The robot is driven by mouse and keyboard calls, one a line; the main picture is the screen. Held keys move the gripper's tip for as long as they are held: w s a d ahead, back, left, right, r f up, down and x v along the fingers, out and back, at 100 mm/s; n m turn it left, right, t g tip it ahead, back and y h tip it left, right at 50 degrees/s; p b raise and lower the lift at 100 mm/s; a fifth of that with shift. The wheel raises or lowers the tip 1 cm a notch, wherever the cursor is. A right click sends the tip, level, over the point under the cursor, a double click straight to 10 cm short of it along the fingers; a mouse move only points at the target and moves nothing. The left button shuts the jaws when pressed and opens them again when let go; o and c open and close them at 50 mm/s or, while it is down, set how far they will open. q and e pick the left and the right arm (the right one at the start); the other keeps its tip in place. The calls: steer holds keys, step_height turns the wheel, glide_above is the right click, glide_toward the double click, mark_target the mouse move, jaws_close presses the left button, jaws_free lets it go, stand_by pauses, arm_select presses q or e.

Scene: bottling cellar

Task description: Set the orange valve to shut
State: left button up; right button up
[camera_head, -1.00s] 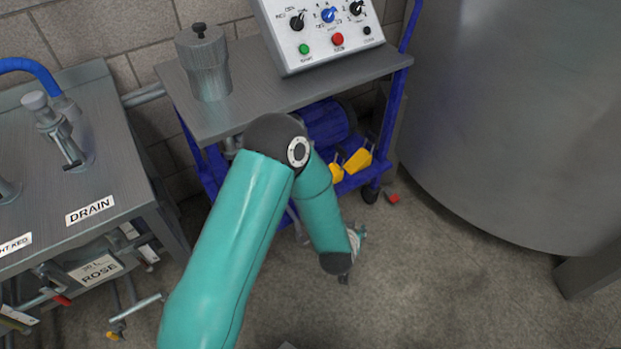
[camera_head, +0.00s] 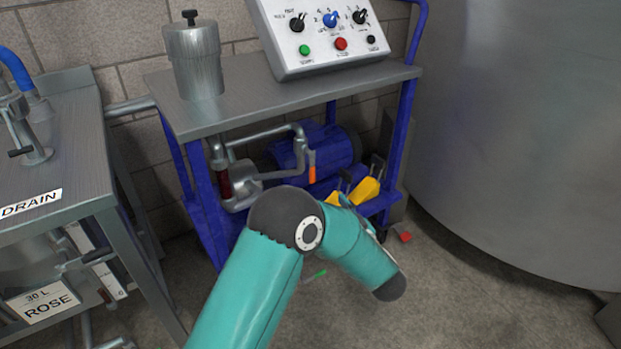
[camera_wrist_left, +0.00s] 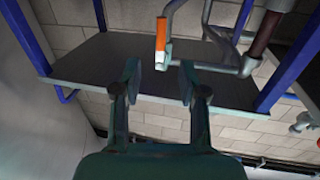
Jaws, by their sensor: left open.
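The orange valve handle (camera_head: 312,167) hangs upright on the grey pipework (camera_head: 270,135) under the cart's top, in front of a blue motor (camera_head: 335,150). In the left wrist view the orange handle (camera_wrist_left: 161,33) appears straight ahead, beyond the gap between the fingertips. My left gripper (camera_wrist_left: 161,80) is open and empty, apart from the handle. In the head view my teal left arm reaches toward the cart's lower part, and its fingers are mostly hidden by the wrist. My right gripper is out of view.
The blue-framed cart has a grey top (camera_head: 240,100) carrying a metal canister (camera_head: 195,62) and a control panel (camera_head: 318,35). Yellow pieces (camera_head: 366,190) lie on its lower shelf. A large steel tank (camera_head: 520,130) stands right, a labelled bench (camera_head: 70,150) left. A red block (camera_head: 403,237) is on the floor.

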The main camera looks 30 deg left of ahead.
mark_target(314, 178)
arm_select(q)
steer(key=b+x, duration=0.3)
steer(key=x, duration=0.8)
steer(key=shift+w+a+f, duration=0.15)
steer(key=shift+w+a, duration=0.05)
steer(key=shift+a, duration=0.15)
steer(key=shift+x, duration=0.85)
steer(key=shift+d, duration=0.1)
jaws_close()
